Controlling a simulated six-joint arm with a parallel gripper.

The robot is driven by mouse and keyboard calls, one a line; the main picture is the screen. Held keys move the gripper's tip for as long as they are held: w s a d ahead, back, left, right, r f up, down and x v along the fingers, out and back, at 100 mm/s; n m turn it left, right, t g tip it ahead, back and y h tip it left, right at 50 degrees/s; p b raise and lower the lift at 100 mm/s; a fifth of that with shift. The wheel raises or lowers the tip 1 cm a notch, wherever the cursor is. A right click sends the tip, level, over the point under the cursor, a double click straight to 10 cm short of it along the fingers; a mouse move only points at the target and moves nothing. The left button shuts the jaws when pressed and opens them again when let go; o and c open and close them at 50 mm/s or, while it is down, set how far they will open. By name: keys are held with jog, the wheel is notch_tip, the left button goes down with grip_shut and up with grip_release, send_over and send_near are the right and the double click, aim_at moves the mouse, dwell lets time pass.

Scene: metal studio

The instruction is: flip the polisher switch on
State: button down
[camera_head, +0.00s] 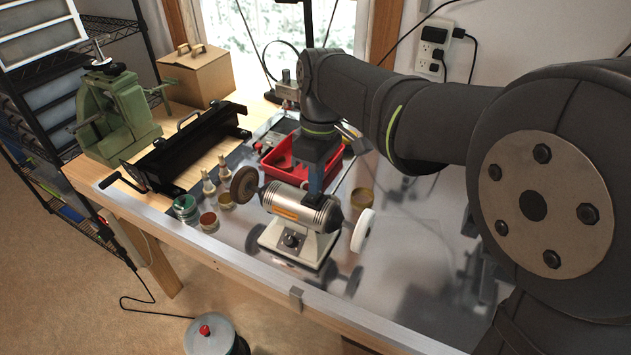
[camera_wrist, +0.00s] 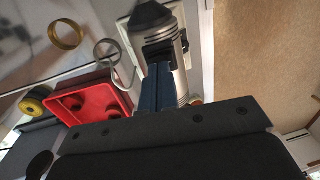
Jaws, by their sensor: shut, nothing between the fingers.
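The polisher (camera_head: 315,213) is a silver motor on a pale base, with a brown wheel at its left end and a white wheel at its right. A dark round knob, which looks like its switch (camera_head: 291,240), is on the front of the base. My gripper (camera_head: 316,188) has blue fingers pointing down, shut and empty, behind or just over the motor body; I cannot tell whether they touch it. In the wrist view the shut fingers (camera_wrist: 160,70) reach up to the silver polisher body (camera_wrist: 159,28).
A red tray (camera_head: 275,165) lies behind the polisher. A black metal bender-like tool (camera_head: 190,150) is farther left. The shiny bench at right is mostly clear.

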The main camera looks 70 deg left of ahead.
notch_tip(320, 180, up, 13)
jog(key=w+a, duration=0.1)
jog(key=shift+w, duration=0.1)
dwell(0.3)
jog(key=shift+s+d+r, duration=0.2)
jog(key=shift+s+d, duration=0.2)
jog(key=shift+s, duration=0.1)
jog(key=f, duration=0.9)
jog(key=s+d+f, duration=0.1)
jog(key=f, duration=0.4)
jog(key=shift+s+d, duration=0.1)
